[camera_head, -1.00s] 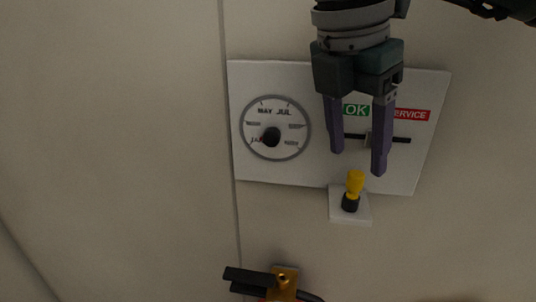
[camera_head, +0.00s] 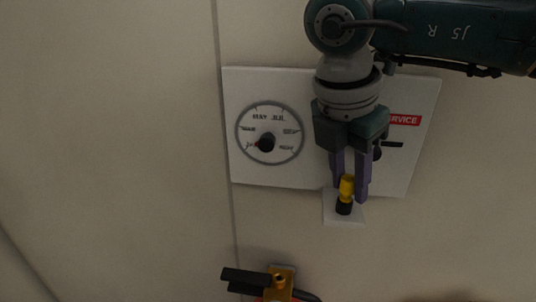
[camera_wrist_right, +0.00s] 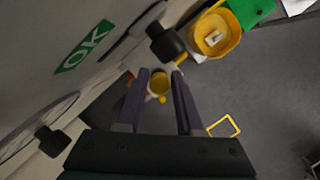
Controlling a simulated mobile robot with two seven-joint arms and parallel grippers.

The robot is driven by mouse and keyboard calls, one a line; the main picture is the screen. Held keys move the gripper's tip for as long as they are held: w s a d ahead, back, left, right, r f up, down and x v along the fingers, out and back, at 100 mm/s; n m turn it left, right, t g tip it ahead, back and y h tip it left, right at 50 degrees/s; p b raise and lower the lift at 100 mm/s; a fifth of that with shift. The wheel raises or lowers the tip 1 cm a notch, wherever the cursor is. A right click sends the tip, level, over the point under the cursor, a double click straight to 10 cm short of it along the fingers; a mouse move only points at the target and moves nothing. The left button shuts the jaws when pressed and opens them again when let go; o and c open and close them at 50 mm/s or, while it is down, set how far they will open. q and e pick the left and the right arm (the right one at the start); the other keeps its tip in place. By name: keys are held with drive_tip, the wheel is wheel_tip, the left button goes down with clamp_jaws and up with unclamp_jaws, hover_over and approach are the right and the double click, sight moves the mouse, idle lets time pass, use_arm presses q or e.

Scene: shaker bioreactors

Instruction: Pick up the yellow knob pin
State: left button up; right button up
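The yellow knob pin (camera_head: 346,187) stands on a black collar on a small white block (camera_head: 345,221) at the panel's lower edge. In the right wrist view, the yellow knob (camera_wrist_right: 159,84) lies between the fingertips of my right gripper (camera_wrist_right: 159,76). In the head view, my right gripper (camera_head: 350,192) reaches down over the knob, its purple fingers open on either side of it. I cannot tell whether either finger touches the knob. My left gripper is not in view.
An orange fixture with a black bar (camera_head: 247,278) sits below. Yellow and green items lie over the dark floor in the wrist view.

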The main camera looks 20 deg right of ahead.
clamp_jaws()
idle(0.3)
